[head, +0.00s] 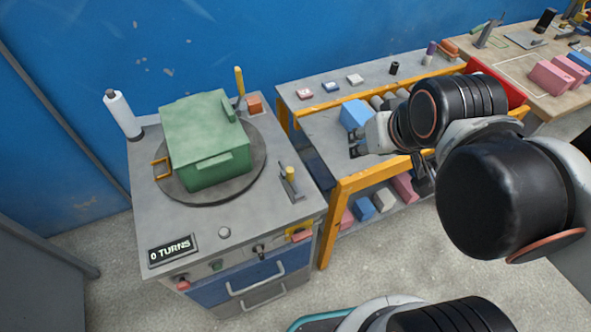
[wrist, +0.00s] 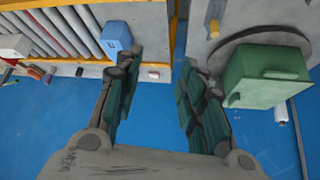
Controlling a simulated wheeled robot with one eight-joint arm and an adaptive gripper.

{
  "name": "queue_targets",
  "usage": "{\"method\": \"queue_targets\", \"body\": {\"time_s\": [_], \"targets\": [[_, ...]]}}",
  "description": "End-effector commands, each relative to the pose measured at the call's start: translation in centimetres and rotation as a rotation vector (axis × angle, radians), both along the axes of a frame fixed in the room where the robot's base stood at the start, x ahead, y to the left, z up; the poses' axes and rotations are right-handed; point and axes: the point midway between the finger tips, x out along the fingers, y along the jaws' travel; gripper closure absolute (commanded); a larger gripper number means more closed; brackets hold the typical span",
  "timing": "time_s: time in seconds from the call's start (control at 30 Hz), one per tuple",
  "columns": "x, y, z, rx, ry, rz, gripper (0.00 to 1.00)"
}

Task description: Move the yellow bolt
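Several yellow parts show, and I cannot tell for sure which is the bolt. A short yellow piece (head: 290,172) sits in a grey bracket on the right of the grey cabinet top; a small yellow piece (wrist: 214,28) also shows near the top of the wrist view. An upright yellow rod (head: 239,82) stands behind the box. My gripper (wrist: 158,72) is open and empty, over the rack beside the cabinet, apart from all these.
A blue box (head: 354,114) is on the rack near my gripper. The rack's yellow frame (head: 345,190) borders the cabinet. A white bottle (head: 121,114) stands at the cabinet's back left. A sign (head: 173,249) reads "0 TURNS". The cabinet's front top is mostly clear.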

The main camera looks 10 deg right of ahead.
Motion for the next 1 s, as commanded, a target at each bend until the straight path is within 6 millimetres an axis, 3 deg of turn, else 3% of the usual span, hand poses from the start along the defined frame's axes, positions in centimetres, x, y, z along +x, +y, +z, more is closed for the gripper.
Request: {"method": "queue_targets", "body": {"time_s": [0.37,0.63,1.0], "targets": [[2.1,1.1,0.5,0.026,0.077,-0.016,0.63],[5.3,3.0,0.3,0.053,0.187,-0.04,0.63],[10.8,7.1,-2.9,0.074,0.396,-0.105,0.63]]}}
